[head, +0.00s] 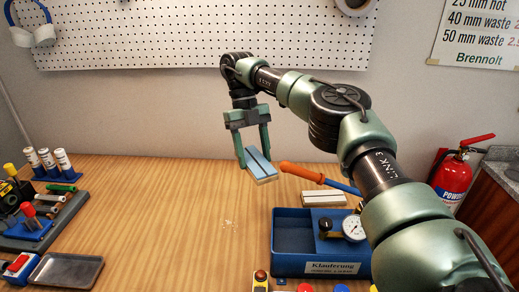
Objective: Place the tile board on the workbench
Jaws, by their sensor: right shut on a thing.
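My right gripper (253,154) reaches in from the right and points down over the far middle of the workbench (185,215). It is shut on the tile board (258,168), a small blue-grey slab with pale stripes and a light near edge. The board is tilted between the fingers at the back of the bench. I cannot tell whether its lower edge touches the wood. My left gripper is not in view.
An orange-and-blue tool (302,172) and a white block (323,198) lie to the board's right. A blue tray (290,262) with a gauge (353,228) stands in front. Racks (45,225) and a metal dish (66,270) fill the left. The bench's middle-left is clear.

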